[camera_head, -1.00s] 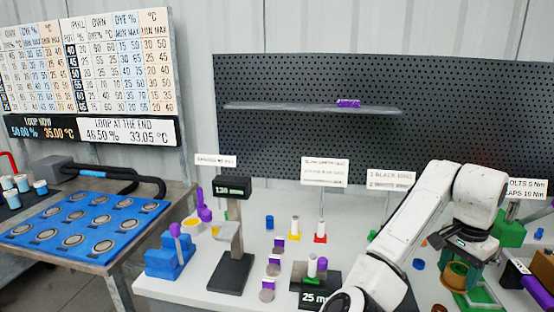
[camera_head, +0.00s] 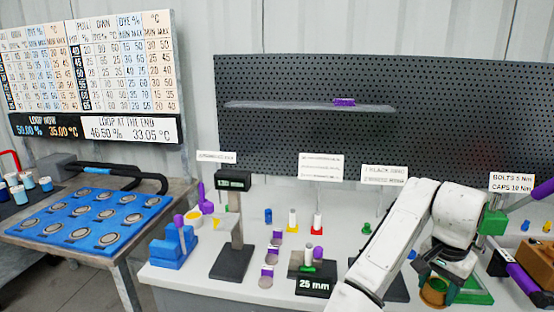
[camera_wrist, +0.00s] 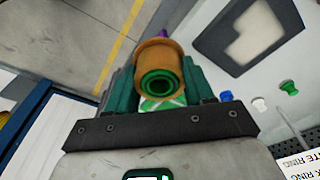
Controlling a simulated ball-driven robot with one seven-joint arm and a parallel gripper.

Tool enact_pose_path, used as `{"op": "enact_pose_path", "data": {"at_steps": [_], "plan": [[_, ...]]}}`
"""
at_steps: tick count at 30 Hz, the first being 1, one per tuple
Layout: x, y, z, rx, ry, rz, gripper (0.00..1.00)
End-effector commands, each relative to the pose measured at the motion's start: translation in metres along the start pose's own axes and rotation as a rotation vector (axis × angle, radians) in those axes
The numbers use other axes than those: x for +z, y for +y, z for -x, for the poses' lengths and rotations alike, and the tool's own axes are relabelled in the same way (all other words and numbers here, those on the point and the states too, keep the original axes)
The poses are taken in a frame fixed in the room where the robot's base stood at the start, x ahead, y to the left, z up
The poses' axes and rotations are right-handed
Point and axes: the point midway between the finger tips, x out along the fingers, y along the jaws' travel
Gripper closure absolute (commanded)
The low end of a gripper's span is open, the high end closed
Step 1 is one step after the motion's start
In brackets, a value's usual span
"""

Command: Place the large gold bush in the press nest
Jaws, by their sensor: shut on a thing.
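My gripper (camera_head: 445,268) is shut on the large gold bush (camera_head: 433,291), low at the right of the bench in the head view. In the wrist view the gold bush (camera_wrist: 147,57) sits between the dark green fingers of my gripper (camera_wrist: 155,75). I look into its round opening, where green rings show. A green base plate (camera_head: 474,292) lies close behind and right of the bush; I cannot tell whether they touch. A green block (camera_head: 494,222) stands above and right of it. I cannot tell for sure which part is the press nest.
A dark plate (camera_wrist: 222,45) with a pale cutout lies on the bench beside my gripper. A display stand (camera_head: 233,225), small coloured parts and a block marked 25 mm (camera_head: 314,285) stand left. Purple-handled tools (camera_head: 525,280) and a brown box (camera_head: 538,262) crowd the right.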

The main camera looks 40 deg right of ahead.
Motion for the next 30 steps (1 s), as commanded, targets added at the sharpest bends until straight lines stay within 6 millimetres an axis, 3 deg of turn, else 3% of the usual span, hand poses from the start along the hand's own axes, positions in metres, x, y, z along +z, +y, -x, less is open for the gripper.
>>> {"op": "enact_pose_path", "data": {"at_steps": [8, 30], "plan": [[0.054, -0.017, -0.024, -0.022, 0.001, 0.209, 0.84], [0.236, -0.074, -0.110, -0.110, 0.001, 0.939, 0.84]]}}
